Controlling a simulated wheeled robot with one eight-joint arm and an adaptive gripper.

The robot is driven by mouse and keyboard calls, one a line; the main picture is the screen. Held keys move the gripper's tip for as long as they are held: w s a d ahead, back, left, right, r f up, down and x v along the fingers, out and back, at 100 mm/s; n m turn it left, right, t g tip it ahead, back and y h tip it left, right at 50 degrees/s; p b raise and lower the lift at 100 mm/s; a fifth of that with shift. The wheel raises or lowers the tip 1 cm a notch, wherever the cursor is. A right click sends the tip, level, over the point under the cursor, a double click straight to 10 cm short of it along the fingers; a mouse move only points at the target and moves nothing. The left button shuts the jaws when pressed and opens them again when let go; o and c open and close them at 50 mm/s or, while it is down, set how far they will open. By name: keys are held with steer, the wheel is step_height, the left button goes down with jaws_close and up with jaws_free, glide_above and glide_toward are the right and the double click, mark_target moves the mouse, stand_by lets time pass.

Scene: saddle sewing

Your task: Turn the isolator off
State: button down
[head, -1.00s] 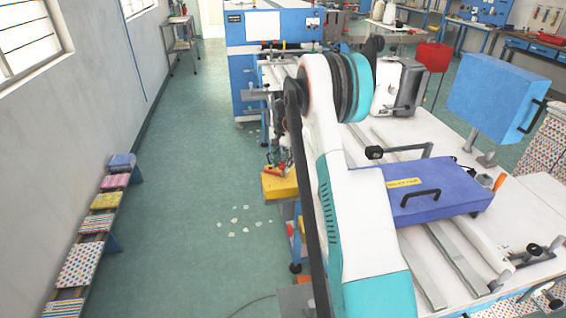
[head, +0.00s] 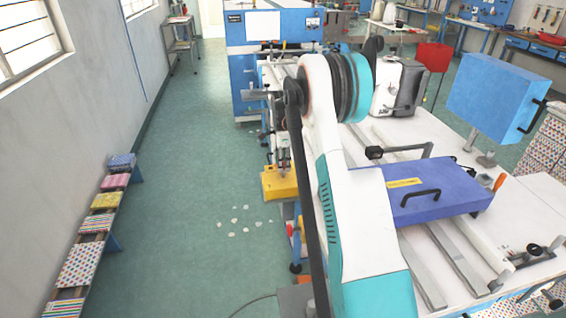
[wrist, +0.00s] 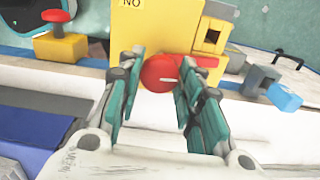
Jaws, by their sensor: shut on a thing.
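The isolator is a yellow box (wrist: 168,28) with a round red knob (wrist: 160,73) on it, seen in the wrist view. A label reading "NO" is partly visible at the box's top edge. My gripper (wrist: 158,80) has its teal fingers on either side of the knob and is shut on it. In the head view a yellow box (head: 281,183) shows at the bench's left edge, with the gripper end just above it. The knob cannot be made out there.
A second yellow box with a red mushroom button (wrist: 57,20) sits at the upper left of the wrist view. A blue part (wrist: 284,97) is at the right. In the head view, a blue-purple cover (head: 435,187) lies on the bench; the floor aisle (head: 190,190) at left is mostly clear.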

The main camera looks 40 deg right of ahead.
steer(key=shift+m, duration=0.5)
steer(key=c, duration=1.1)
jaws_free()
step_height(320, 180, up, 12)
